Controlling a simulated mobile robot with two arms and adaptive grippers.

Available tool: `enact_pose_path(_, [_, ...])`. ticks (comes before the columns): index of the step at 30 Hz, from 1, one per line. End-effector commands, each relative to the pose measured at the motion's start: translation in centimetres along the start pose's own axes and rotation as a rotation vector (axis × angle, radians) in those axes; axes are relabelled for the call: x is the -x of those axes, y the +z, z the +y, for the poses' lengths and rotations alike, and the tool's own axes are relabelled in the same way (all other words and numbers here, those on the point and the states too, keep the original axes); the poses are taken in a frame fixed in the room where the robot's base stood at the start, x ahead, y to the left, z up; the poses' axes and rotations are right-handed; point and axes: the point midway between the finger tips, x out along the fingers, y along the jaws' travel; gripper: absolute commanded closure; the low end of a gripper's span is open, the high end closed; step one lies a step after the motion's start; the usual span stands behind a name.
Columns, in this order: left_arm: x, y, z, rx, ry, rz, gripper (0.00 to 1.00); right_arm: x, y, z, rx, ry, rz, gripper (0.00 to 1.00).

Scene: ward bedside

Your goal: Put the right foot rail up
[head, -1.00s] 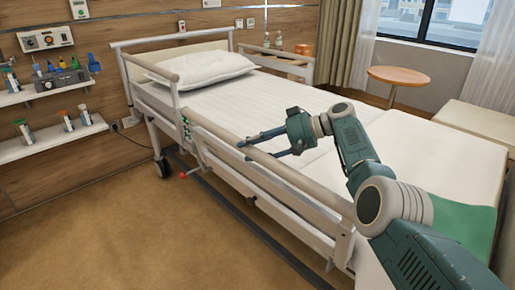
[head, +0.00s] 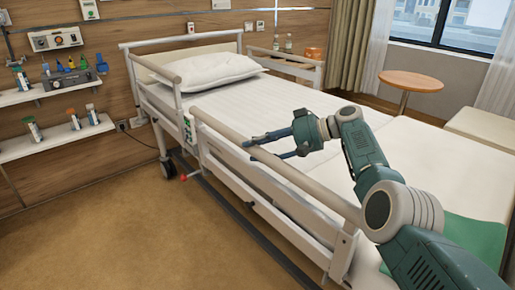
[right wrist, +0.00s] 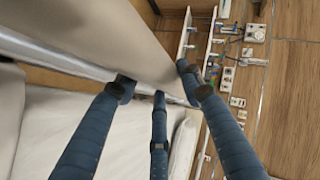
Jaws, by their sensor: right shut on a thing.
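The right foot rail (head: 300,182) is a long beige bar along the near side of the bed. Its top bar stands above the mattress edge, with its end post near the foot of the bed. My right gripper (head: 250,150) reaches across the bed and is shut on this rail partway along its length. In the right wrist view, the rail (right wrist: 135,45) runs between the fingers of my right gripper (right wrist: 155,78), with fingertips against it on both sides. My left gripper is not in view.
The bed (head: 300,112) has a white mattress, a pillow (head: 208,70) and a separate raised head rail (head: 178,100). A red knob (head: 183,178) sits low on the frame. Wall shelves (head: 60,140) stand left, a round table (head: 411,82) back right. The brown floor at left is clear.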

Motion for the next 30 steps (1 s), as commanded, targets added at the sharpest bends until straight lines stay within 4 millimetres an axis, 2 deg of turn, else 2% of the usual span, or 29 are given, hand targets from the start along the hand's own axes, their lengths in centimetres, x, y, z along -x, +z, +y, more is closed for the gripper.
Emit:
enact_pose_path(1, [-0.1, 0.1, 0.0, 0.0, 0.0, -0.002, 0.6, -0.4, 1.0, 1.2, -0.012, 0.017, -0.022, 1.0])
enact_pose_path(2, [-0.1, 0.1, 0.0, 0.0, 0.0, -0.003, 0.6, -0.4, 1.0, 1.2, -0.012, 0.017, -0.022, 1.0])
enact_pose_path(3, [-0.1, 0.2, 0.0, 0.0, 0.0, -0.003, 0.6, -0.4, 1.0, 1.2, -0.012, 0.018, -0.022, 0.56])
enact_pose_path(5, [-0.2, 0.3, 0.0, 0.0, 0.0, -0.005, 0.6, -0.4, 1.0, 1.2, -0.012, 0.017, -0.022, 0.44])
enact_pose_path(17, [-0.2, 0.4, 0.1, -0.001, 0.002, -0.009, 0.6, 0.3, 0.5, 0.7, -0.005, 0.011, -0.01, 0.42])
enact_pose_path(20, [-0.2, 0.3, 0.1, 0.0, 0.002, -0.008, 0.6, 1.6, 0.4, 0.7, -0.003, 0.011, -0.008, 0.42])
enact_pose_path(30, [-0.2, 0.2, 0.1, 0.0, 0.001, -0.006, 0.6, 8.8, 0.4, 0.8, -0.006, 0.015, -0.011, 0.42])
